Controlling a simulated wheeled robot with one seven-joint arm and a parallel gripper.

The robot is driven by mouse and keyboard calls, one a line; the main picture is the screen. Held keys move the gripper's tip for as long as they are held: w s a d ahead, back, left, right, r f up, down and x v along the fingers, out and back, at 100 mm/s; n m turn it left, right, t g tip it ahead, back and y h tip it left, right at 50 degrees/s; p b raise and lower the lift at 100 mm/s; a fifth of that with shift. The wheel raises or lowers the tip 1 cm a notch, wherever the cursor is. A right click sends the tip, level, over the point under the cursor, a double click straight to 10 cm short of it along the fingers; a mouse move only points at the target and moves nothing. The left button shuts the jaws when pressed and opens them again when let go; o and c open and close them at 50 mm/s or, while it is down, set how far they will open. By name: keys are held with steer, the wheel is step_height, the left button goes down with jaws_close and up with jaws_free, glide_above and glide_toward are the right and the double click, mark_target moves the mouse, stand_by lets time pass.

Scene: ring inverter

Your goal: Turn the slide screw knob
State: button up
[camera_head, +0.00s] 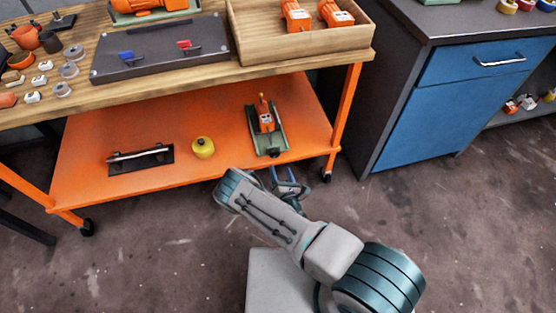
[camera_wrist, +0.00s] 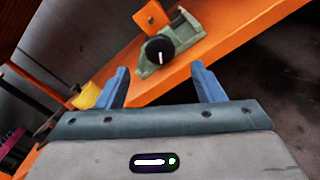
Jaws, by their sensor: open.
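The slide screw unit (camera_head: 273,142) is a green rail with an orange block (camera_head: 266,121) on it, on the right part of the orange lower shelf. In the wrist view its round black knob (camera_wrist: 159,50) with a white mark faces me, at the near end of the green base (camera_wrist: 185,48). My gripper (camera_head: 289,184) is just in front of the shelf's front edge, close to the rail's near end. In the wrist view my gripper (camera_wrist: 160,78) is open and empty, its blue fingers apart. The knob shows beyond and between the fingertips, not touched.
A yellow round object (camera_head: 203,148) and a black plate with a bar (camera_head: 140,158) lie left on the orange shelf (camera_head: 90,160). The wooden tabletop (camera_head: 215,77) overhangs above. An orange leg (camera_head: 346,105) and a blue cabinet (camera_head: 445,95) stand right. The floor in front is clear.

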steer(key=v, duration=0.6)
steer(key=shift+p, duration=0.35)
steer(key=shift+s+r, duration=0.1)
